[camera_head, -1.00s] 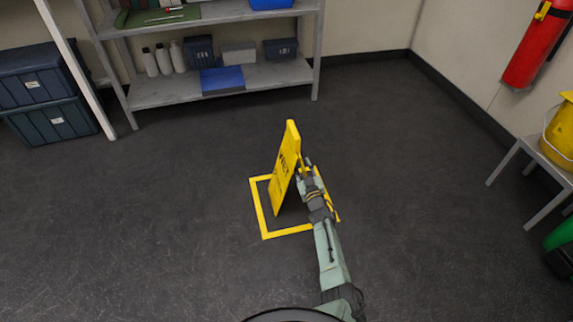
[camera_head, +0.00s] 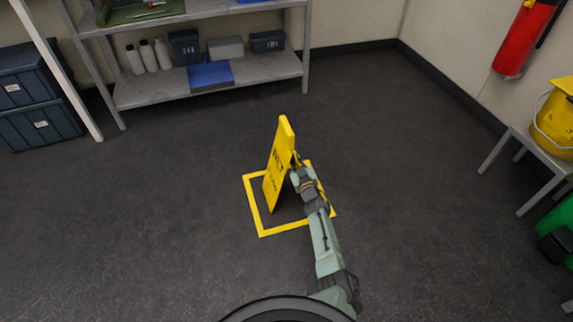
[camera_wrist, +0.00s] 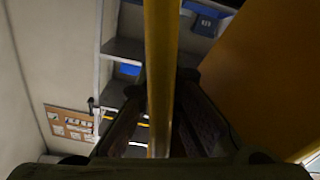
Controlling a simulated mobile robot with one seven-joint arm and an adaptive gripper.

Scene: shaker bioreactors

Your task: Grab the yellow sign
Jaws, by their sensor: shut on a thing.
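The yellow sign (camera_head: 277,165) is an upright A-frame floor sign with dark lettering, standing within a yellow square outline (camera_head: 258,218) on the dark floor. My gripper (camera_head: 297,165) reaches it from the right side in the head view. In the wrist view, a yellow edge of the sign (camera_wrist: 161,60) runs vertically between the two dark fingers of my gripper (camera_wrist: 160,128), which are shut on it. A broad yellow panel of the sign fills the right of the wrist view. The exact finger contact is partly hidden in the head view.
A grey shelf (camera_head: 260,85) with bottles and bins stands at the back. Dark lidded boxes (camera_head: 38,125) are stacked at left. A stool (camera_head: 540,160) with a yellow bucket (camera_head: 556,118) stands at right, below a red extinguisher (camera_head: 522,40). The floor around the sign is clear.

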